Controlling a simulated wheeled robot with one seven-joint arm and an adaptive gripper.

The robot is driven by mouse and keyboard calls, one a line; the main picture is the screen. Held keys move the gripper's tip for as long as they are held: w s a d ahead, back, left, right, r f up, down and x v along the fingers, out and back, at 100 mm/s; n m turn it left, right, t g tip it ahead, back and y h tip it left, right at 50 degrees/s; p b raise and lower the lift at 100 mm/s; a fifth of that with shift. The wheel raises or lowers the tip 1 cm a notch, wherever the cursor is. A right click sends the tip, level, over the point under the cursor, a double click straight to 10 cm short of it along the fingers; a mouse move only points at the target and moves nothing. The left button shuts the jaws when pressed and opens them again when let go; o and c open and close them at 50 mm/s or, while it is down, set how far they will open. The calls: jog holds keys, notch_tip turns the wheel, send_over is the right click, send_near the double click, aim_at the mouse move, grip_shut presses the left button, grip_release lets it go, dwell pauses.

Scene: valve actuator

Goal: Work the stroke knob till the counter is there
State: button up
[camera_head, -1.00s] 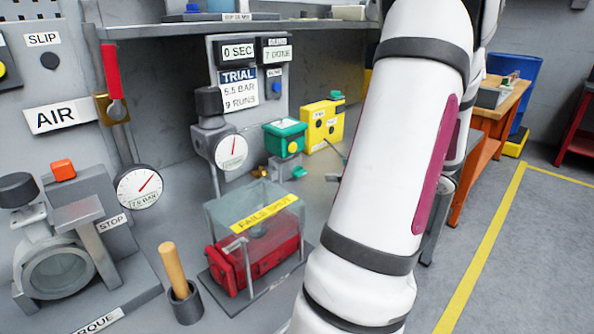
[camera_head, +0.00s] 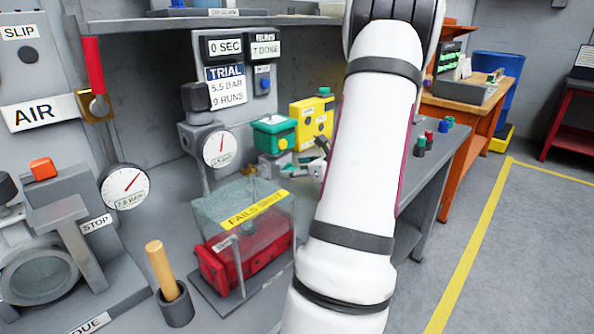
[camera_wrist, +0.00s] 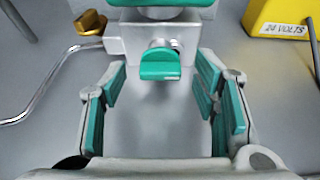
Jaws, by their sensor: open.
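A teal knob (camera_wrist: 160,65) sticks out of a grey metal block in the wrist view; which knob is the stroke knob I cannot read. My gripper (camera_wrist: 160,108) is open, its teal-padded fingers left and right of the space just before this knob, not touching it. In the head view my gripper (camera_head: 318,166) is small and partly behind my arm, beside the green-topped actuator (camera_head: 273,133). The counter (camera_head: 265,47) on the grey panel reads 7 DONE under RUNS. The trial card (camera_head: 231,88) reads 5.5 BAR, 9 RUNS.
A brass knob (camera_wrist: 90,22) and a bent metal tube (camera_wrist: 58,85) lie left of the teal knob. A yellow box (camera_wrist: 285,18) marked 24 VOLTS stands at right. A clear-covered red actuator (camera_head: 245,262) and a gauge (camera_head: 220,148) stand nearby on the bench.

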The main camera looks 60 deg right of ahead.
jog(key=shift+c, duration=0.2)
jog(key=c, duration=1.1)
jog(key=shift+w+f+n+b, duration=0.15)
jog(key=shift+n+b, duration=0.15)
jog(key=shift+b, duration=0.55)
jog(key=shift+a+b, duration=0.1)
jog(key=shift+b, duration=0.45)
jog(key=n+h+b, duration=0.1)
jog(key=b, duration=0.3)
jog(key=n+b, duration=0.1)
jog(key=b, duration=0.3)
jog(key=shift+w+a+f+n+h, duration=0.1)
jog(key=shift+a+f+n+h, duration=0.05)
jog(key=shift+a+n+h, duration=0.2)
jog(key=n+h+b, duration=0.1)
jog(key=b, duration=0.5)
jog(key=n+h+b, duration=0.1)
jog(key=n+b, duration=0.1)
jog(key=b, duration=0.5)
jog(key=shift+a+f+h, duration=0.15)
jog(key=shift+h, duration=0.1)
jog(key=shift+n+g+b, duration=0.25)
jog(key=shift+g+b, duration=0.05)
jog(key=shift+b, duration=0.05)
jog(key=shift+n+h+b, duration=0.3)
jog(key=shift+b, duration=0.7)
